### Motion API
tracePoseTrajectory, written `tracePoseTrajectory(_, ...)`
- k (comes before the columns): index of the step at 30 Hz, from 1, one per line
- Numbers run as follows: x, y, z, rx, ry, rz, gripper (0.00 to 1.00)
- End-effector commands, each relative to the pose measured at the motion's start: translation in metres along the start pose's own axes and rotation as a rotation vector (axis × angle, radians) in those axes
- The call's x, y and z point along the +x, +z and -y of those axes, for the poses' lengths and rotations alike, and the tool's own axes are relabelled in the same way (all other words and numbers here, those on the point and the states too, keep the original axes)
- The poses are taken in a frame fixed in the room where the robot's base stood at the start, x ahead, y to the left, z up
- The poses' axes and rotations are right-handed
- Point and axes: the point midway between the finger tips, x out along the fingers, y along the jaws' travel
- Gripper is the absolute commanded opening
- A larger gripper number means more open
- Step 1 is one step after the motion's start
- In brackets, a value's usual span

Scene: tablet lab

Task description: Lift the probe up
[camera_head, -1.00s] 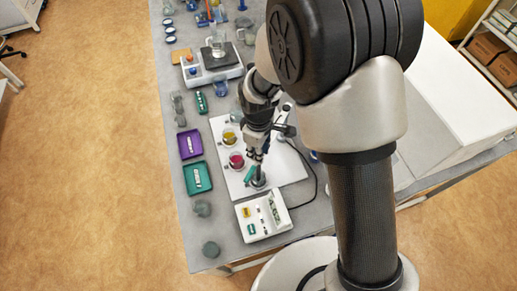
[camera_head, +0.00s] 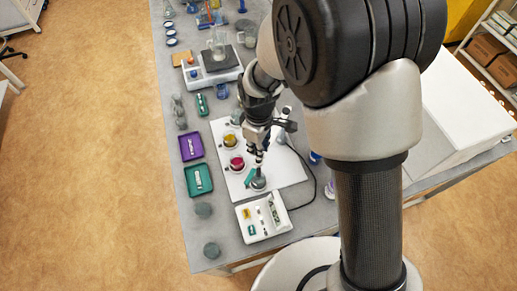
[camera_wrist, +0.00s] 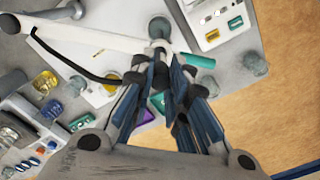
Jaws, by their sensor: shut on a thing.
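My gripper (camera_head: 259,156) points down over the near part of the white board (camera_head: 291,166). It is shut on the probe, which the fingers mostly hide. A teal piece (camera_head: 250,178) at the fingertips seems to be part of it; it also shows in the wrist view (camera_wrist: 199,61). Just below the fingertips stands a grey vessel (camera_head: 259,185); I cannot tell whether the probe's lower end is inside it. In the wrist view a white rod (camera_wrist: 90,35) runs to the fingertips.
A white meter (camera_head: 264,219) with a black cable (camera_head: 314,190) stands just in front. Beakers of red (camera_head: 236,164) and yellow (camera_head: 230,141) liquid stand to the left. Purple (camera_head: 192,147) and teal (camera_head: 198,181) trays lie beyond them. A balance (camera_head: 213,66) is farther back.

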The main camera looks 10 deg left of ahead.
Motion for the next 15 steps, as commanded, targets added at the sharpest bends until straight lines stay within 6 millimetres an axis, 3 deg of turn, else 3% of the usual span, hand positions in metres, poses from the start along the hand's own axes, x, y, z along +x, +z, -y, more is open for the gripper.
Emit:
tracePoseTrajectory(1, -0.018, -0.001, -0.001, 0.0, 0.004, -0.004, 0.0)
tracePoseTrajectory(5, -0.037, -0.001, -0.001, 0.0, 0.003, -0.003, 0.0)
tracePoseTrajectory(15, -0.042, -0.002, -0.002, -0.001, 0.006, -0.006, 0.0)
